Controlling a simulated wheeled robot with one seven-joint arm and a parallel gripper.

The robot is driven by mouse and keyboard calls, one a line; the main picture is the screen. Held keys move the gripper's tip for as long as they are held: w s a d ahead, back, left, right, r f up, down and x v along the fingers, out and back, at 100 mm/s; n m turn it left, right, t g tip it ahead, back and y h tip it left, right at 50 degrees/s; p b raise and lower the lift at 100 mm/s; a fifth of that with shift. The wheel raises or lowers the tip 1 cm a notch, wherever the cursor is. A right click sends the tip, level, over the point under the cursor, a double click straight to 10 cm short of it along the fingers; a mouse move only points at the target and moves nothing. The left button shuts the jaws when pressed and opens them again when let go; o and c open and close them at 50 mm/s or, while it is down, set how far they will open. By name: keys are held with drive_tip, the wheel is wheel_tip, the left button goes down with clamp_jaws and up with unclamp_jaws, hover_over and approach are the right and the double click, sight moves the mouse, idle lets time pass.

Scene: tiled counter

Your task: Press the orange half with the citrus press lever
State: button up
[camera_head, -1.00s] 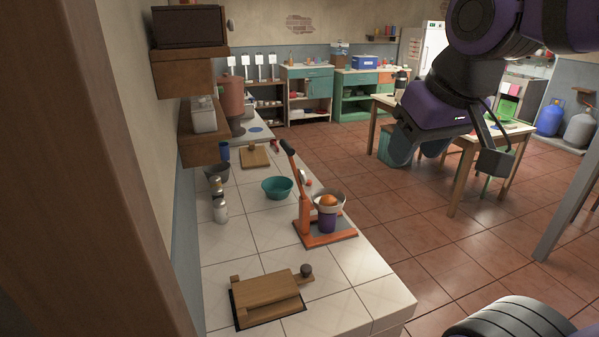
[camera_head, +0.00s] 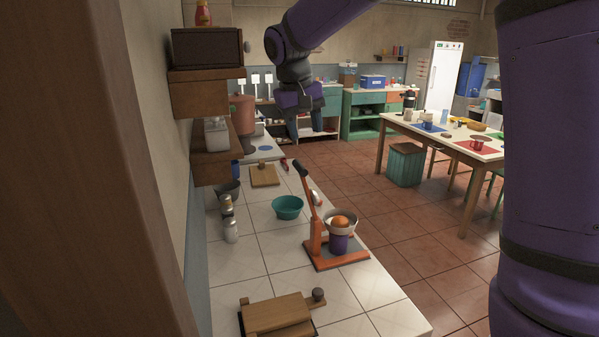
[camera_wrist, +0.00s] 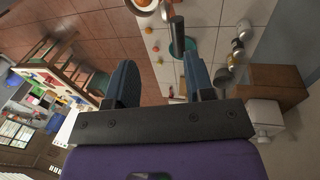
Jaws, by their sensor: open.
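The orange citrus press (camera_head: 316,235) stands on the tiled counter in the head view. Its lever (camera_head: 301,170) is raised, with a black grip at its upper end. The orange half (camera_head: 341,221) sits in the press's pale bowl, above a purple cup (camera_head: 338,243). My gripper (camera_head: 304,128) is open and empty, in the air beyond the press, with its fingers pointing down. In the wrist view the open fingers (camera_wrist: 160,80) show in front. The black lever grip (camera_wrist: 177,30) is beyond them, near the right finger. The orange half (camera_wrist: 143,3) is cut by the top edge.
A teal bowl (camera_head: 287,208) stands left of the press. Shakers (camera_head: 230,230) and a dark bowl line the wall side. A wooden board press (camera_head: 278,315) lies at the near counter end. Wall shelves (camera_head: 212,155) overhang the left. The floor right of the counter is clear.

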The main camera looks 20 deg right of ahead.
approach(299, 164)
drive_tip(key=x, duration=0.2)
drive_tip(key=shift+h, duration=0.3)
drive_tip(key=x, duration=1)
drive_tip(key=shift+a+f, duration=0.2)
drive_tip(key=shift+a, duration=0.05)
clamp_jaws()
